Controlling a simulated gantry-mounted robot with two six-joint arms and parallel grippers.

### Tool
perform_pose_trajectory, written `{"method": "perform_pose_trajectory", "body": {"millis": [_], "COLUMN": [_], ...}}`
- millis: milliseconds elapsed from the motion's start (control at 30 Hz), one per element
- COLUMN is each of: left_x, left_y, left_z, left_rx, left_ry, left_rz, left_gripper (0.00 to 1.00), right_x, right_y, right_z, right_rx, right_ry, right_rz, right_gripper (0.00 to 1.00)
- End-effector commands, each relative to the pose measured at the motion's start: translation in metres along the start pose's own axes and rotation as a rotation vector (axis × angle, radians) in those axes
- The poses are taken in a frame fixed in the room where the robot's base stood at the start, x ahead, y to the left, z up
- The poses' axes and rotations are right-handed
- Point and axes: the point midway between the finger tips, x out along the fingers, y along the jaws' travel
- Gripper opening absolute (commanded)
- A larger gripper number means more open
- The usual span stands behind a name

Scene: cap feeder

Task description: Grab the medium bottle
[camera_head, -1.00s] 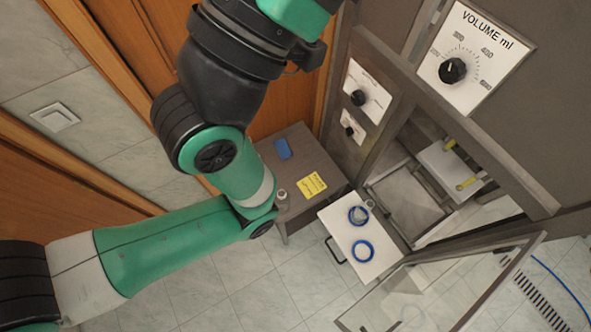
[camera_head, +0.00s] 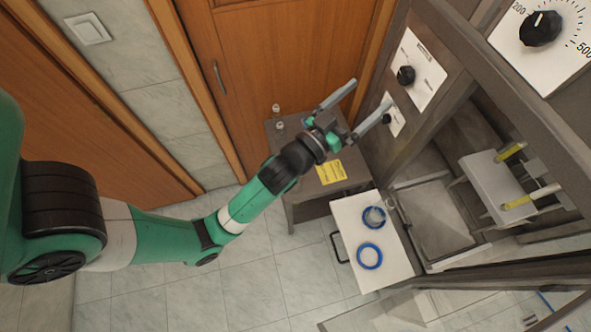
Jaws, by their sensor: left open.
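Two small bottle-like items stand at the left end of the grey side table (camera_head: 306,211): a rear one (camera_head: 276,108) and a front one (camera_head: 280,125). They are too small to tell which is the medium bottle. A clear vessel (camera_head: 376,214) stands in a blue ring on the white drawer plate, with another small clear item (camera_head: 390,202) beside it. My left gripper (camera_head: 371,93) is above the side table, open and empty, its two grey fingers pointing up and right. It is apart from these items, and the arm covers part of the table. My right gripper is not in view.
A yellow label (camera_head: 331,172) lies on the side table. The white drawer plate (camera_head: 343,217) also bears an empty blue ring (camera_head: 369,256). The machine's dial panels (camera_head: 420,75) and frame stand close right of my gripper. Wooden doors (camera_head: 250,60) are behind.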

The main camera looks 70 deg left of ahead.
Motion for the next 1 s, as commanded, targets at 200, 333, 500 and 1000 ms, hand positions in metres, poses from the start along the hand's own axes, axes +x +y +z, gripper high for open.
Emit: {"method": "perform_pose_trajectory", "body": {"millis": [200,333,500,1000], "left_x": [-0.143,-0.220,-0.258,-0.210], "left_y": [-0.111,-0.147,-0.162,-0.181], "left_z": [0.257,0.336,0.364,0.393], "left_rx": [0.103,0.126,0.130,0.130], "left_ry": [-0.364,-0.516,-0.587,-0.589], "left_rz": [-0.182,-0.260,-0.304,-0.305], "left_gripper": [1.00,1.00,1.00,1.00], "right_x": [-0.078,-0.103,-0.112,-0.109], "right_y": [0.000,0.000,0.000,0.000], "right_z": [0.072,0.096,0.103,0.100], "right_rx": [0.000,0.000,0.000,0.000], "right_ry": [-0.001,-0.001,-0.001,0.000], "right_rz": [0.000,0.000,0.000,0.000], "right_gripper": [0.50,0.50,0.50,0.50]}}
